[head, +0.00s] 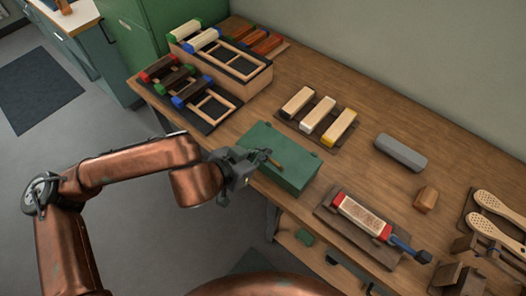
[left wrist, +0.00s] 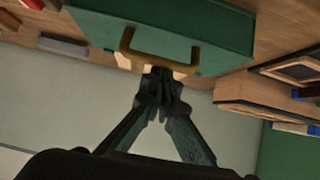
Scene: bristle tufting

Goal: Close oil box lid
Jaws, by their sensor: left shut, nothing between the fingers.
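The oil box (head: 284,165) is a green box near the front edge of the workbench, and its lid appears down in the head view. A brass-coloured handle shows on it. My left gripper (head: 262,157) is shut and empty, with its fingertips at the handle. In the left wrist view the green box (left wrist: 180,28) fills the top, and the curved handle (left wrist: 158,56) lies just beyond the shut fingertips (left wrist: 160,78). I cannot tell whether the fingertips touch the handle. My right gripper is not in view.
Wooden blocks (head: 318,113) lie on a dark mat behind the box. A brush fixture (head: 362,213) with red ends stands to the right, and a grey block (head: 400,151) lies beyond it. Racks with coloured-end brushes (head: 215,105) stand at the left. Bare bench surrounds the grey block.

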